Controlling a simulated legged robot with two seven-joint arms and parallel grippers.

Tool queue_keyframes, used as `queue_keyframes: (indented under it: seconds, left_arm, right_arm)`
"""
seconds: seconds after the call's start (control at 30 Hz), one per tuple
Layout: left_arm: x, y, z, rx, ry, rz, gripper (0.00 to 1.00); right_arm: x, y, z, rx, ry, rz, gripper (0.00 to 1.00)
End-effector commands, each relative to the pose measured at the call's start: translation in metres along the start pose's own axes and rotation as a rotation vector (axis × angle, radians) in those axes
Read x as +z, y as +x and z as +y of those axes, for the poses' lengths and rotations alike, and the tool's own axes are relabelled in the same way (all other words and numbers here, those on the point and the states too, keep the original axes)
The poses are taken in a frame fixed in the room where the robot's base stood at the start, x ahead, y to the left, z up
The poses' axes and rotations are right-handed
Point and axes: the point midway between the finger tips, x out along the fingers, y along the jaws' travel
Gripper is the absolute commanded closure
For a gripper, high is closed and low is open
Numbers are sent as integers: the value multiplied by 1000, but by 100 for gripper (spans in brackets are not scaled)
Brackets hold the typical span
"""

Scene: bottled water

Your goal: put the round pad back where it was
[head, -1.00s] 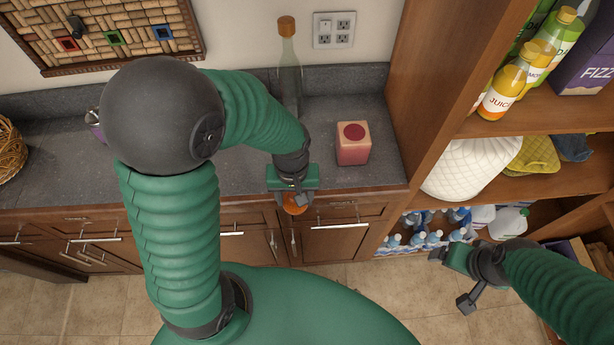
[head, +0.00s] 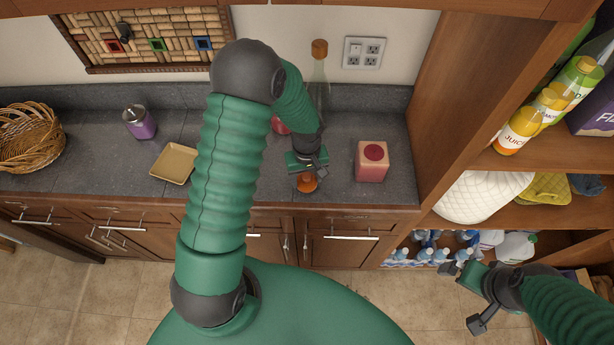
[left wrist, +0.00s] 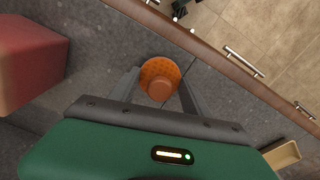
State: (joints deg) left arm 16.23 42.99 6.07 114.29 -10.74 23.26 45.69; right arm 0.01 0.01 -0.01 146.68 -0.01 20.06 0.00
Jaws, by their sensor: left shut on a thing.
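The round pad, an orange disc with a raised knob (left wrist: 160,80), is between the two fingers of my left gripper (head: 308,174). My left gripper is shut on it. In the head view the pad (head: 307,184) shows just below the gripper, over the front part of the dark counter (head: 340,187). I cannot tell whether it touches the counter. My right gripper (head: 463,296) is at the lower right in front of the shelves, with its fingers spread apart and nothing between them.
A pink box (head: 371,163) stands right of my left gripper. A clear bottle (head: 319,75) stands behind it. A tan square tray (head: 173,164), a purple canister (head: 140,124) and a wicker basket (head: 28,140) are to the left. A wooden shelf unit (head: 478,90) bounds the right side.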

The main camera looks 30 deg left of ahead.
Motion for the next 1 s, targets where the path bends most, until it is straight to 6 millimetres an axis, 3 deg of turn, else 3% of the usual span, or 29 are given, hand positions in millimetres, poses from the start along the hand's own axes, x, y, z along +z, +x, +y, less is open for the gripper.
queue_keyframes:
  seconds: [0.1, 0.27, 0.3, 0.47, 0.8, 1.0]
  left_arm:
    - [0, 13, 0, 0, 1, 0, 77]
    - [0, 14, 1, 1, 1, 2, 77]
    - [0, 14, 1, 1, 1, 2, 42]
    - [1, 14, 1, 0, 1, 2, 23]
    - [0, 10, 1, 2, 0, 3, 23]
    - [-1, -29, 1, 5, 0, 8, 23]
  right_arm:
    - [-2, -6, 0, 0, 0, 0, 0]
    - [-1, -5, 0, 0, 0, 0, 0]
    - [-1, -5, 0, 0, 0, 0, 0]
    - [-1, -5, 0, 0, 0, 0, 0]
    - [-1, -3, 0, 0, 0, 0, 0]
    - [1, 6, 0, 0, 0, 0, 0]
